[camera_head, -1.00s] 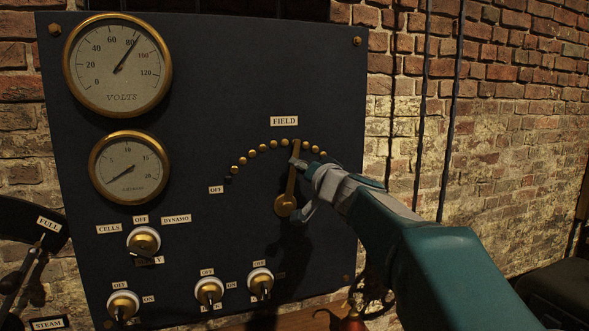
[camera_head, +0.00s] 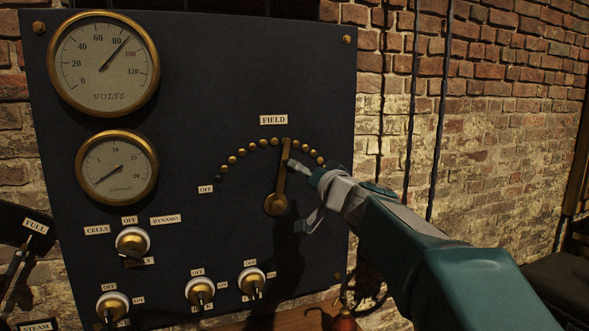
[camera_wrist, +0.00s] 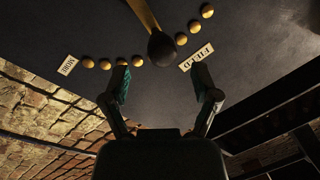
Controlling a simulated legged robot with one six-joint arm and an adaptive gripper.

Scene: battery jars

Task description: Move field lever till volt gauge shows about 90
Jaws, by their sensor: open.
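The field lever (camera_head: 280,185) is a brass arm on the dark panel, pointing up and leaning slightly right, with its tip near the top of an arc of brass studs. The volt gauge (camera_head: 103,66) is at the panel's upper left; its needle stands between 80 and 100, a little under 90. My gripper (camera_head: 295,165) is just right of the lever's upper part. In the wrist view, my gripper (camera_wrist: 165,87) has its two fingers spread, and the lever's dark knob (camera_wrist: 162,46) is ahead of the gap between them. I see nothing held. Contact cannot be told.
A FIELD label (camera_head: 273,120) sits above the studs. The ammeter (camera_head: 117,168) is below the volt gauge. Several rotary switches, such as the cells/dynamo switch (camera_head: 132,242), line the lower panel. A brick wall (camera_head: 500,110) with hanging cables is at the right.

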